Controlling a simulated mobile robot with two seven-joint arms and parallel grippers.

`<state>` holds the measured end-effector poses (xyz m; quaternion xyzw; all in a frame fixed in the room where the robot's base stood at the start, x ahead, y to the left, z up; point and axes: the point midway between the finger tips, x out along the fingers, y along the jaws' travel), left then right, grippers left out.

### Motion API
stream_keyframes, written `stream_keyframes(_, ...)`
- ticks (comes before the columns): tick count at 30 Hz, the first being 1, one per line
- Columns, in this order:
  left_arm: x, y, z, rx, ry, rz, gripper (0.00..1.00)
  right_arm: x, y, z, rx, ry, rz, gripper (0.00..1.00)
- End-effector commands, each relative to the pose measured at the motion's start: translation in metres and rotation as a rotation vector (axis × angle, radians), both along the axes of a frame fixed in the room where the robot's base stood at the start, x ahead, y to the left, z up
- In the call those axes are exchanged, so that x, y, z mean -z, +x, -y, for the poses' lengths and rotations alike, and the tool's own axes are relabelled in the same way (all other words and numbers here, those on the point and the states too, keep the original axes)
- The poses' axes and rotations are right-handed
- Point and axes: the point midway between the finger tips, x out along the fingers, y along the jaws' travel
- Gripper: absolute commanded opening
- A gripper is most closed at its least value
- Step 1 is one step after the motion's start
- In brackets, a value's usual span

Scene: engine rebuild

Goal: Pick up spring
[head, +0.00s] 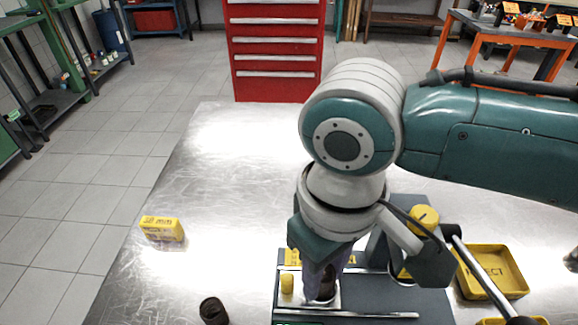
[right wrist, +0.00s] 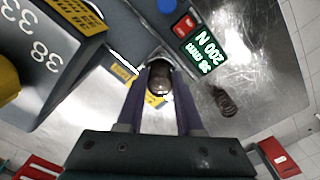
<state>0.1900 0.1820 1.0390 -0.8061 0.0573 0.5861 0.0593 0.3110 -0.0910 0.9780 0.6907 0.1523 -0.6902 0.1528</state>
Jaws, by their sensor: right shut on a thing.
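My right gripper (head: 322,284) points down at the grey tester on the table. In the right wrist view its two purple fingers (right wrist: 160,100) are shut on a dark brown spring (right wrist: 158,78), which stands at the bright metal plate of the tester. In the head view this spring (head: 326,291) is mostly hidden behind the fingers. A second dark spring (head: 213,311) is on the table left of the tester; it also shows in the right wrist view (right wrist: 223,100). My left gripper is not in view.
The tester (head: 390,308) has a green display (right wrist: 205,52) reading 38 mm and 200 N, and a red button (right wrist: 184,25). A yellow reject tray (head: 497,286) lies to the right. A yellow block (head: 161,229) sits at left. The table's far left is clear.

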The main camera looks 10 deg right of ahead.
Motion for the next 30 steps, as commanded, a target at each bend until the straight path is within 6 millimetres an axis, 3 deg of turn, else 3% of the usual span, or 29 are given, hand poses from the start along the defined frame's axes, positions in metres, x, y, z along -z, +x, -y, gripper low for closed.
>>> stream_keyframes(3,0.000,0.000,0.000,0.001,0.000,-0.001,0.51,0.000,0.000,0.000,0.000,0.000,0.000,0.00)
stream_keyframes(14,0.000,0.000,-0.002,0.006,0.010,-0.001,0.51,-0.001,0.000,0.000,0.000,0.000,0.000,0.00)
stream_keyframes(19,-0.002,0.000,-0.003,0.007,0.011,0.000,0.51,-0.010,0.001,0.000,0.000,0.001,0.000,0.00)
stream_keyframes(23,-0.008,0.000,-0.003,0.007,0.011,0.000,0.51,-0.032,0.001,0.000,-0.001,0.002,0.004,0.00)
stream_keyframes(30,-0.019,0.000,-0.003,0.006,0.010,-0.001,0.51,-0.106,0.002,-0.001,-0.001,0.003,0.007,0.00)
